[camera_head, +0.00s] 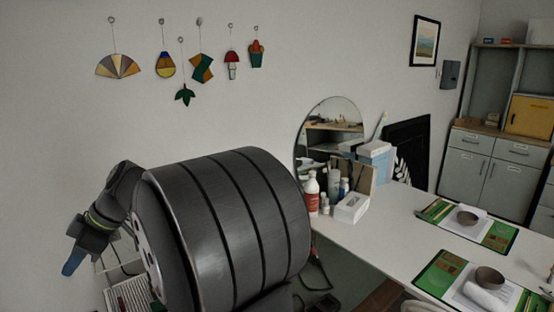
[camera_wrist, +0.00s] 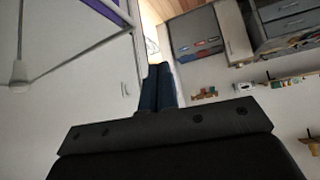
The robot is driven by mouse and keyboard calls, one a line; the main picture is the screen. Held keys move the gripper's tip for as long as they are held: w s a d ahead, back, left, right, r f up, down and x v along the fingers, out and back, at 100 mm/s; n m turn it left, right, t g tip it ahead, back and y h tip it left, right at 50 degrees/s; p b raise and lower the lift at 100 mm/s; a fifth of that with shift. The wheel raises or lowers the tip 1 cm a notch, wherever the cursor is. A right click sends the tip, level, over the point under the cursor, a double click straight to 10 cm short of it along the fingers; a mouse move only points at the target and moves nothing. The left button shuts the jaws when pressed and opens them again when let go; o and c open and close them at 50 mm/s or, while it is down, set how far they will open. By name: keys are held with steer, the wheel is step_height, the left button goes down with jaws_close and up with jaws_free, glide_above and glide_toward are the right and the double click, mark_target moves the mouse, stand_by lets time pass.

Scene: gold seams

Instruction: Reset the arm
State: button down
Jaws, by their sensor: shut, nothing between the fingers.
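My gripper (camera_head: 72,263) shows at the lower left of the head view, past my dark arm links, with its blue fingers pointing down. It is away from the table and beside the white wall. In the wrist view the two blue fingers (camera_wrist: 157,88) lie together, shut, with nothing seen between them. A large dark cylindrical part of my own arm fills the lower middle of the head view and hides what is behind it.
A white table (camera_head: 385,235) on the right holds two green mats, each with a bowl (camera_head: 467,217) (camera_head: 490,277). Bottles (camera_head: 312,190), boxes and a round mirror (camera_head: 330,120) stand at its back left. Stained-glass pieces (camera_head: 118,66) hang on the wall. Grey cabinets (camera_head: 486,165) stand far right.

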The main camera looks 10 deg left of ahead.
steer(key=s+a+m+t, duration=0.1)
steer(key=a+m+t, duration=0.2)
steer(key=a, duration=0.4)
steer(key=s+a+m+t+y, duration=0.1)
steer(key=s+a+m+t, duration=0.1)
steer(key=a+m, duration=0.3)
steer(key=shift+s+a+t, duration=0.25)
steer(key=shift+a+t, duration=0.25)
steer(key=shift+a, duration=1)
steer(key=c, duration=2.2)
jaws_free()
